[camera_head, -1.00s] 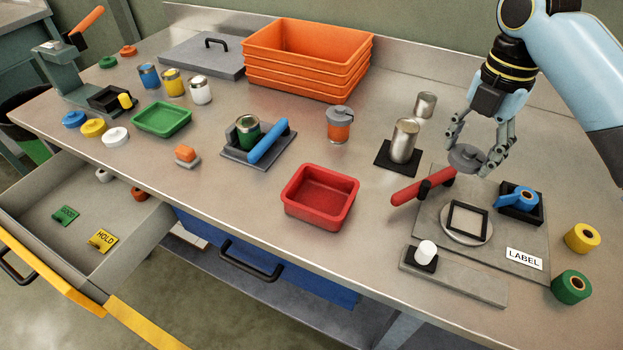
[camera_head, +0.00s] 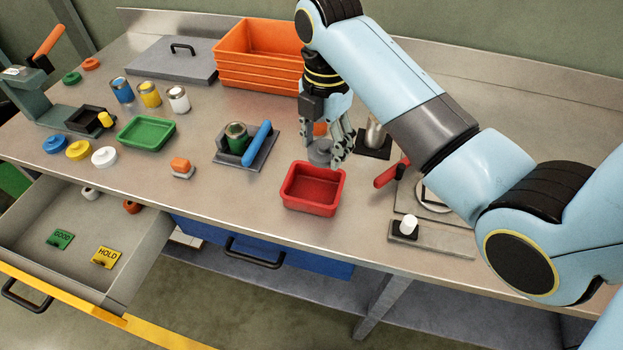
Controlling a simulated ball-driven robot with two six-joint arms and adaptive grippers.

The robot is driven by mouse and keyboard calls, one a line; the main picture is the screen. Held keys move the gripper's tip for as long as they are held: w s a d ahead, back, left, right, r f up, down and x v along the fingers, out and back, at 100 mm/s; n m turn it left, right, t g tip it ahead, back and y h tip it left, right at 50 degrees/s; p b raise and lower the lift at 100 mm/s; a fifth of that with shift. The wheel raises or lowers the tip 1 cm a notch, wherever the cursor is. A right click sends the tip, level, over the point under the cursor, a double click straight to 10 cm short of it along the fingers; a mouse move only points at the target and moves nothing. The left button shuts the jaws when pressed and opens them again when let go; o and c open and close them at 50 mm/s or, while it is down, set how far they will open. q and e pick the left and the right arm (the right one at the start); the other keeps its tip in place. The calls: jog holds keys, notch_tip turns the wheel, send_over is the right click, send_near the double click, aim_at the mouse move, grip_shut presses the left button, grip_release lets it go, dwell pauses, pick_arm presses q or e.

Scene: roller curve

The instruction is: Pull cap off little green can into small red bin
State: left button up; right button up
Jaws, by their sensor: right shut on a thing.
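The little green can (camera_head: 236,132) sits upright in a grey holder (camera_head: 226,160) beside a blue lever. Its top looks dark inside its rim, with no cap showing on it. My right gripper (camera_head: 328,158) is shut on a round grey cap (camera_head: 319,151), held at the far edge of the small red bin (camera_head: 307,208). I cannot tell how high it is above the table or whether it overlaps the bin opening. The bin looks empty. My left gripper is out of view.
An orange jar (camera_head: 320,129) and a metal can (camera_head: 375,135) are partly hidden behind my gripper. Orange stacked trays (camera_head: 255,70) stand at the back, a green tray (camera_head: 147,134) at left. A red handle (camera_head: 391,174) lies right of the bin.

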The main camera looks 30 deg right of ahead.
aim_at(324, 145)
jog(key=shift+f, duration=1.05)
jog(key=o, duration=0.9)
notch_tip(324, 145, up, 8)
jog(key=shift+f, duration=0.2)
